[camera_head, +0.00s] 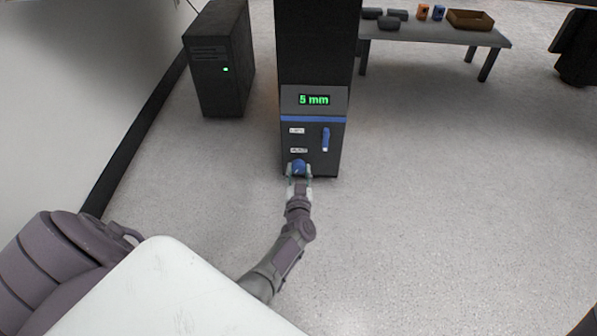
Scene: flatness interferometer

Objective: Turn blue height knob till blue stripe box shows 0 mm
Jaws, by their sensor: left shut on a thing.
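The blue height knob (299,167) sits low on the front of a dark upright cabinet (312,162). My left gripper (299,173) is shut on this knob, one finger on each side of it. The box with the blue stripe (314,119) is above it on the same cabinet, and its green display (314,100) reads 5 mm. A blue lever or handle (326,139) is upright at the right of the panel. Two small white labels are left of the lever, too small to read. My right gripper is not in view.
A black computer tower (219,62) with a green light stands left of the cabinet. A grey table (430,34) at the back right holds dark blocks, an orange item, a blue item and a brown tray (470,20). The floor in front and to the right is clear.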

